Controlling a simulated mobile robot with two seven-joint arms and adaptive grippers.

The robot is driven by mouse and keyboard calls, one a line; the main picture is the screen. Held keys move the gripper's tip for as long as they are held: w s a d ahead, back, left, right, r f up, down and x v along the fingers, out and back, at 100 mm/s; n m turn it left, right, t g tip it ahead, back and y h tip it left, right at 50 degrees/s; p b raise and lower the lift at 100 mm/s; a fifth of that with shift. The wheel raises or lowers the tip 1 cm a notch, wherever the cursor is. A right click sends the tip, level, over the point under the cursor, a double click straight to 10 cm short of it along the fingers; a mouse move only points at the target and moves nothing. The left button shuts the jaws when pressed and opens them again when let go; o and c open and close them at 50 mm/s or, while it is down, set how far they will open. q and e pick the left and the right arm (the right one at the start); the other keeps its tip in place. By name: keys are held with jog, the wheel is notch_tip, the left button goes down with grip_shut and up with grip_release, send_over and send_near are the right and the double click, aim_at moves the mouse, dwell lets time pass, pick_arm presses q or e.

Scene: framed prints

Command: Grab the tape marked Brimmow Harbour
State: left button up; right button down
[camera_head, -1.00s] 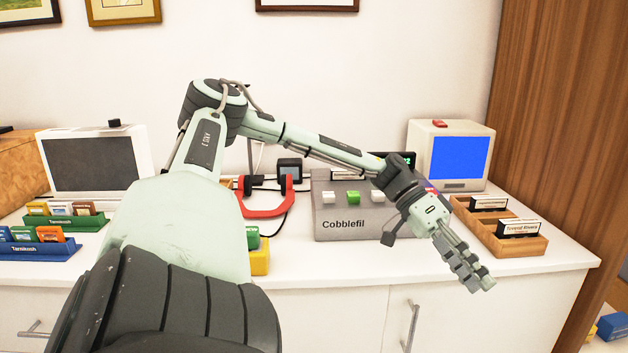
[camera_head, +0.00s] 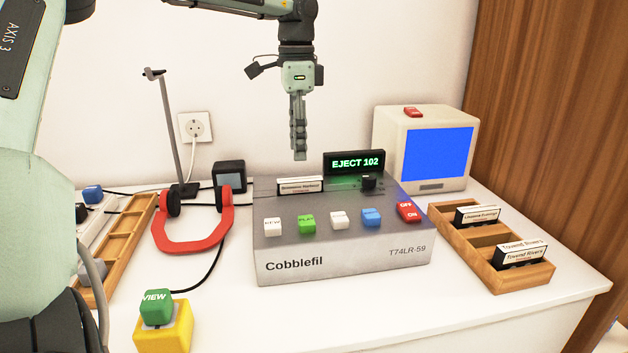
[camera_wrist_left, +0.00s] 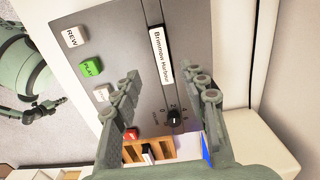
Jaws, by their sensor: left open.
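The tape marked Brimmow Harbour (camera_wrist_left: 161,57) sits in a slot in the top of the grey Cobblefil deck (camera_head: 343,255). Its white label is readable in the left wrist view. In the head view the tape (camera_head: 300,185) shows as a white label strip at the deck's back left. My left gripper (camera_head: 299,157) points down above the deck, over the tape and apart from it.
A monitor (camera_head: 393,150) is behind right. A wooden rack (camera_head: 483,265) holds other tapes. Red headphones (camera_head: 195,246) and a yellow VIEW button box (camera_head: 165,338) are left.

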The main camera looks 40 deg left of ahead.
aim_at(300, 179)
pick_arm(q)
jog(key=shift+w+f, duration=0.15)
jog(key=shift+w, duration=0.1)
jog(key=shift+f, duration=0.4)
jog(key=shift+s+f, duration=0.25)
jog(key=shift+f, duration=0.65)
jog(key=f, duration=0.2)
jog(key=f+p, duration=0.1)
jog(key=f, duration=0.1)
jog(key=shift+w+a+f, duration=0.1)
jog(key=shift+w+f, duration=0.1)
jog(key=shift+f, duration=0.2)
grip_shut()
pick_arm(e)
notch_tip(300, 179, down, 2)
jog(key=shift+a+f, duration=0.1)
